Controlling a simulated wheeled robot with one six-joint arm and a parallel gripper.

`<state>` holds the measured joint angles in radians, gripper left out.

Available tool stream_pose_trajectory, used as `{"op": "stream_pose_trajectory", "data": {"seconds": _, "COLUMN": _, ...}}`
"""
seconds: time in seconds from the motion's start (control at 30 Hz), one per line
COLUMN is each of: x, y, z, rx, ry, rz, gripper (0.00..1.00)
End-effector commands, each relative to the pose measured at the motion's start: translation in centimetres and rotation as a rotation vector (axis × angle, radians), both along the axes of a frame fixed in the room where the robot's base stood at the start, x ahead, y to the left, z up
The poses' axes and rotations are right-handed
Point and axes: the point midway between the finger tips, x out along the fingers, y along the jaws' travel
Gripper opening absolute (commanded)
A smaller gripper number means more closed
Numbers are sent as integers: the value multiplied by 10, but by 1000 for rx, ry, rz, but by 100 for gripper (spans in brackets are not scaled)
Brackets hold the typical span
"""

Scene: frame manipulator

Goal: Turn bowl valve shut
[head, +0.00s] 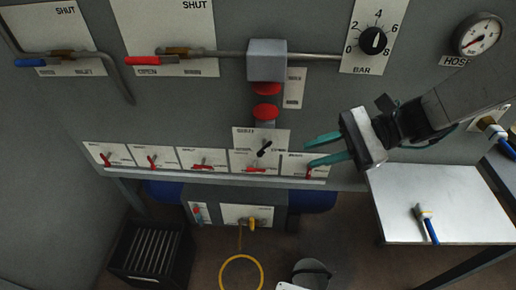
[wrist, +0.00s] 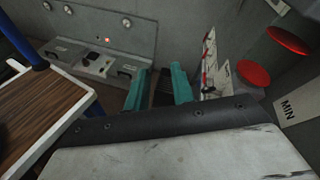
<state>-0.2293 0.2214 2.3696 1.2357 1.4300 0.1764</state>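My gripper (head: 308,152) is open and empty, its teal fingers apart in front of the right end of a row of small lever valves. In the wrist view the open fingers (wrist: 161,80) also hold nothing. Several red levers sit on white plates, including a left one (head: 152,162), a middle one (head: 203,166) and the rightmost one (head: 311,173), just below the fingers. A yellow-handled valve (head: 251,223) is lower down. A red-handled valve (head: 145,60) and a blue-handled valve (head: 33,62) are above. The labels are too small to tell which is the bowl valve.
Two red knobs (head: 266,112) and a grey box (head: 267,60) project from the panel. A black pressure dial (head: 373,41) and a gauge (head: 480,36) are at upper right. A white table (head: 455,185) with a blue-handled tool (head: 428,225) stands at right. A black crate (head: 150,252) stands below left.

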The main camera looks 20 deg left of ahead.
Motion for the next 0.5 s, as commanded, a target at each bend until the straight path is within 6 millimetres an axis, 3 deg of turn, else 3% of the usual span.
{"op": "stream_pose_trajectory", "data": {"seconds": 0.1, "x": 27, "y": 32, "z": -33, "rx": 68, "ry": 194, "rz": -127, "gripper": 24}}
{"op": "stream_pose_trajectory", "data": {"seconds": 0.2, "x": 49, "y": 52, "z": -62, "rx": 111, "ry": 326, "rz": -235, "gripper": 24}}
{"op": "stream_pose_trajectory", "data": {"seconds": 0.33, "x": 69, "y": 67, "z": -94, "rx": 143, "ry": 442, "rz": -347, "gripper": 24}}
{"op": "stream_pose_trajectory", "data": {"seconds": 0.5, "x": 80, "y": 75, "z": -116, "rx": 161, "ry": 513, "rz": -421, "gripper": 24}}
